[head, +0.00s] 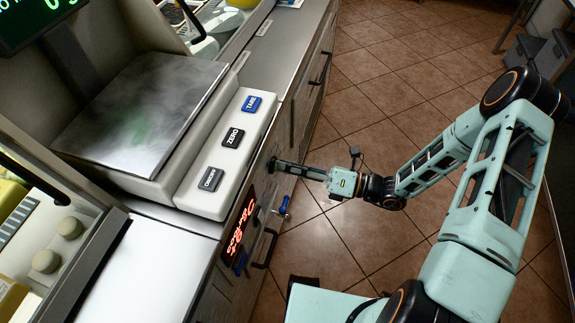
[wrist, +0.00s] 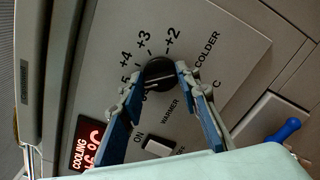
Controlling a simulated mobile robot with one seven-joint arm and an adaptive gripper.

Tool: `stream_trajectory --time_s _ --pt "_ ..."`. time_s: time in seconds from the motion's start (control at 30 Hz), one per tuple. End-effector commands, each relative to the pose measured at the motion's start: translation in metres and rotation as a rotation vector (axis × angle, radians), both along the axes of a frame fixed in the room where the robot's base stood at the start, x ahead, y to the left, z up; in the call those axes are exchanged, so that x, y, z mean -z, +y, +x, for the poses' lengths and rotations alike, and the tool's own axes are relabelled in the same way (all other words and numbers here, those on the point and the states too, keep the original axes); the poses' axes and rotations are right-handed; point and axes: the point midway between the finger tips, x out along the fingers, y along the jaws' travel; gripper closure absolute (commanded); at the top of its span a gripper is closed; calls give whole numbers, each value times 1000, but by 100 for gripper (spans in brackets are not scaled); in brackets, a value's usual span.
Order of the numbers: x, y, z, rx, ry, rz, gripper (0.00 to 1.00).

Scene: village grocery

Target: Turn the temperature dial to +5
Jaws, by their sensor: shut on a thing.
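The black round temperature dial (wrist: 158,72) sits on a pale panel in the wrist view. Printed marks +2, +3 and +4 run around its upper side. A 5 at the left is partly covered by my left finger. "COLDER" and "WARMER" are printed at the right. My gripper (wrist: 161,80) is shut on the dial, one finger on each side. A pale line shows on the dial's lower face, but I cannot tell exactly which mark it points to. In the head view my gripper (head: 283,166) reaches the counter front, and the dial is hard to make out.
A red-lit display (wrist: 88,147) reads "COOLING", its number partly hidden. An ON switch (wrist: 157,147) lies below the dial. A blue handle (wrist: 285,130) sticks out at the right. The scale (head: 150,110) stands on the counter above; tiled floor (head: 390,60) is open.

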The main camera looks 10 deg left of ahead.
Motion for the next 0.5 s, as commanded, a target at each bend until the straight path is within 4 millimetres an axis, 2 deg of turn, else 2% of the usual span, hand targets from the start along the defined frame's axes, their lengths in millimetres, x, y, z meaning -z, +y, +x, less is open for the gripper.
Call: stream_trajectory --time_s 0.13,0.17,0.3,0.5 --pt "1 -1 0 1 0 -2 94" --pt "1 -1 0 1 0 -2 67" --pt "1 -1 0 1 -1 -1 52" --pt "0 0 0 1 -1 -1 52"
